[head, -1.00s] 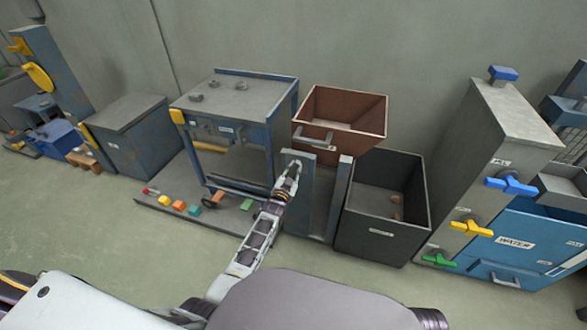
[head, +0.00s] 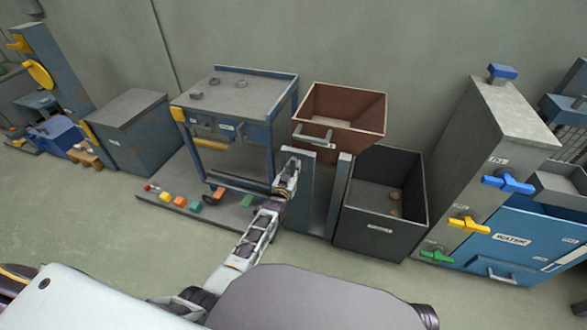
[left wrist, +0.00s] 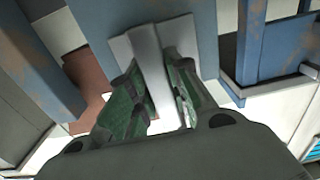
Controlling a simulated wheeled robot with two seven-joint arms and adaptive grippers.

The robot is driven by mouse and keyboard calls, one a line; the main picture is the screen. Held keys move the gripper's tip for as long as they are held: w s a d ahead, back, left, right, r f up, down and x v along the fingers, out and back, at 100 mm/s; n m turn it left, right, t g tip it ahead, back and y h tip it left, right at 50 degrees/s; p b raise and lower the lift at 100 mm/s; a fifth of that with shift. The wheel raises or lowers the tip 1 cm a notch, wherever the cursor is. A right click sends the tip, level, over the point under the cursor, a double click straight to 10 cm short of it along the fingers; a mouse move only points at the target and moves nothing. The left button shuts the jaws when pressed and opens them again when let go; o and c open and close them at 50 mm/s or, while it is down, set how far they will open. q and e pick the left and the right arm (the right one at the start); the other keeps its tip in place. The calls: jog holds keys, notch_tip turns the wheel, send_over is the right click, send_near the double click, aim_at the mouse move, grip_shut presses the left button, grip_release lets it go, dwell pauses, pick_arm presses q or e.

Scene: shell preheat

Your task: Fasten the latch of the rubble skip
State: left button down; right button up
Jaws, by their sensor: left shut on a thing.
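The rubble skip is a reddish-brown tipping bin (head: 372,119) standing between blue-grey posts, with a grey handle (head: 313,134) on its front. My left gripper (head: 289,168) is at the front of the left post (head: 308,190), below the skip. In the left wrist view my left gripper (left wrist: 160,88) is shut on a pale grey latch bar (left wrist: 149,62). The bar stands out in front of a light plate (left wrist: 122,48) on a blue surface. In the head view the gripper hides the latch. My right gripper is not in view.
A dark open bin (head: 377,235) with small lumps inside stands right of the posts. A blue workbench (head: 240,100) stands left, with coloured blocks (head: 194,207) on the low base before it. A grey cabinet with coloured valve handles (head: 468,224) stands farther right. The front floor is clear.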

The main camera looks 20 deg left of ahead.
pick_arm(q)
jog(key=c, duration=1.3)
grip_release()
jog(key=shift+f, duration=0.1)
jog(key=shift+s, duration=0.2)
jog(key=shift+s+a, duration=0.2)
jog(key=shift+s, duration=5.6)
jog(key=shift+s, duration=0.1)
